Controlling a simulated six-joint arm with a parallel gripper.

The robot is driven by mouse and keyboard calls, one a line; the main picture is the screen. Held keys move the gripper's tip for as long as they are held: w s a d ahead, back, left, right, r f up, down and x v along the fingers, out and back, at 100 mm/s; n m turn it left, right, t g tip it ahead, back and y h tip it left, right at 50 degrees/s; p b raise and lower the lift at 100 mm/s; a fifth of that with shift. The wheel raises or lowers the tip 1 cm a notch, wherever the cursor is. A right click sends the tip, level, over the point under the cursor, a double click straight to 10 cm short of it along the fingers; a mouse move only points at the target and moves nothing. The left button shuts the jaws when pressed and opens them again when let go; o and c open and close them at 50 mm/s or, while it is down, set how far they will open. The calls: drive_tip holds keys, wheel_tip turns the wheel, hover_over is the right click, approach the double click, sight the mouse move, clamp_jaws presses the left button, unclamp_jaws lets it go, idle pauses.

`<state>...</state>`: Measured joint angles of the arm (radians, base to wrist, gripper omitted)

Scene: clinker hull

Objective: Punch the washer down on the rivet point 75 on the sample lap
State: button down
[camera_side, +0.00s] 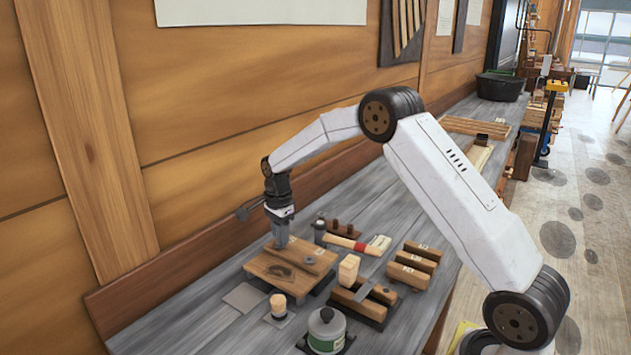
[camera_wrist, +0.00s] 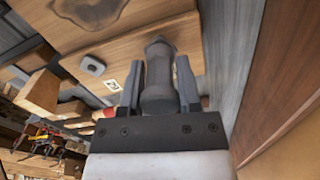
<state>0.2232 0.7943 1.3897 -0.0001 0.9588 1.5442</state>
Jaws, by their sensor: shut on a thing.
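The sample lap (camera_side: 258,266) is a light wooden board with a plank across its back, and fills the top of the wrist view (camera_wrist: 130,47). My gripper (camera_side: 281,240) is over its back left end, fingers pointing down. In the wrist view my gripper (camera_wrist: 158,82) is shut on a dark grey round tool, likely the punch (camera_wrist: 158,70), whose narrower end points at the wood. Contact with the wood cannot be told. A grey rounded washer-like piece (camera_wrist: 92,66) lies on the lap, apart from the tool. A small white label (camera_wrist: 113,85) is unreadable; the rivet point under the tool is hidden.
The wooden wall (camera_side: 200,200) is close behind.

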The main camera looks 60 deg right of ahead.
drive_tip(key=shift+f, duration=0.2)
drive_tip(key=shift+c, duration=1.1)
unclamp_jaws()
drive_tip(key=shift+r, duration=4.05)
